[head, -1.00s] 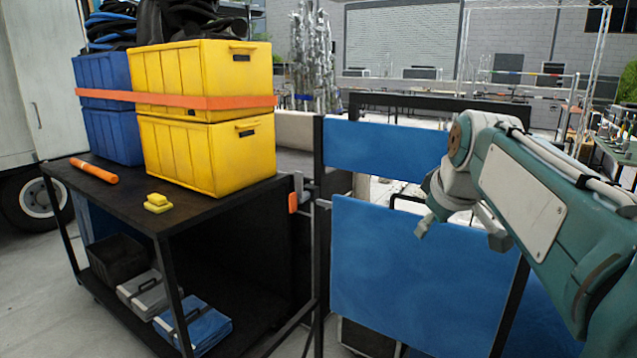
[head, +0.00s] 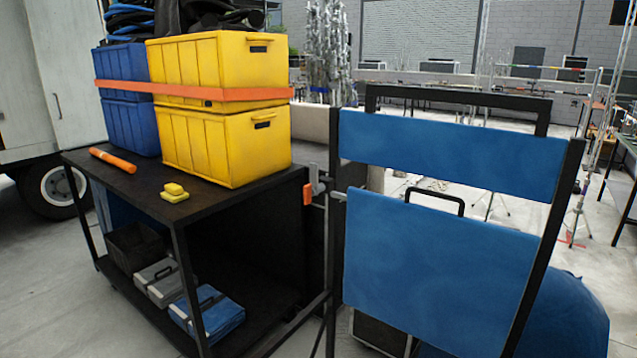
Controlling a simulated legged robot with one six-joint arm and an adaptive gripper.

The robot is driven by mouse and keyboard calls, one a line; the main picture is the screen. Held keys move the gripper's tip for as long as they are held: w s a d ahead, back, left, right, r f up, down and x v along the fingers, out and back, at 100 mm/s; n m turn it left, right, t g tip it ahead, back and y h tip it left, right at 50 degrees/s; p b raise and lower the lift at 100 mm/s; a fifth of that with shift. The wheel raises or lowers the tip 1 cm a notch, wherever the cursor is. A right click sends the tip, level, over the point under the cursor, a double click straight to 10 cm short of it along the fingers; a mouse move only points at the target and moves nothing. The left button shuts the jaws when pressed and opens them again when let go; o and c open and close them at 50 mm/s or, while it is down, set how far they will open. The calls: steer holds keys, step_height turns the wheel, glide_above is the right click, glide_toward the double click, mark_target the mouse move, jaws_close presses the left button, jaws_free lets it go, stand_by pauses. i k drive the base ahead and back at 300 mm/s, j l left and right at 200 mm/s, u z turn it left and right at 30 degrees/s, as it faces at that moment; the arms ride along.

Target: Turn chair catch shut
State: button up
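A blue folding chair (head: 450,150) with a black frame stands upright at the right, close beside the dark cart. A small grey catch with an orange tab (head: 307,194) sits at the cart's right upper corner, in the narrow space between cart and chair. A short light grey pin or bar (head: 338,196) shows at the chair's left upright. The catch is too small to tell whether it is shut. My gripper and arm are not in view.
The dark cart (head: 235,200) carries stacked yellow crates (head: 225,145) and blue crates (head: 130,128) under an orange strap (head: 200,91). An orange tube (head: 113,160) and a yellow block (head: 174,192) lie on its top. Flat cases lie on its lower shelf.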

mark_target(311, 190)
steer(key=k+j+u, duration=0.25)
steer(key=j, duration=0.3)
steer(key=i+j, duration=0.2)
steer(key=i+j+z, duration=0.15)
steer(key=i, duration=0.2)
steer(key=i+j+z, duration=0.1)
steer(key=i, duration=0.2)
